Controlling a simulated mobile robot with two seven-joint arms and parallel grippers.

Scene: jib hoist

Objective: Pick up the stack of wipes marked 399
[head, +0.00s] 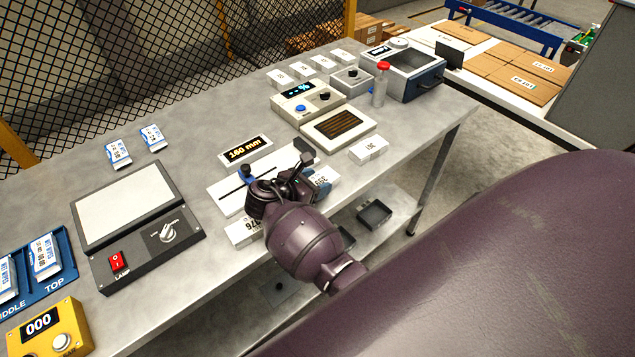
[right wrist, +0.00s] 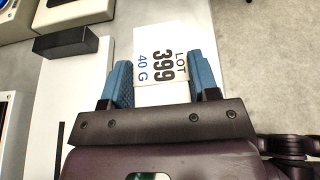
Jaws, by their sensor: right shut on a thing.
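The stack of wipes marked 399 (right wrist: 162,45) is white, with "LOT 399 40 G" on its top in the right wrist view. In the head view a part of it (head: 324,177) shows beyond my right gripper (head: 304,184). The gripper's blue fingers stand on either side of the stack in the right wrist view (right wrist: 162,80), shut on it. The hand hides part of the stack in the head view. I cannot tell whether the stack touches the table. My left gripper is out of view.
One white stack (head: 243,231) stands left of the hand, another (head: 369,148) to its right. A length gauge reading 160 mm (head: 245,150) lies behind. A lamp box (head: 138,225) stands left, a scale (head: 307,100) further back. The grey table's (head: 420,150) front edge is near.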

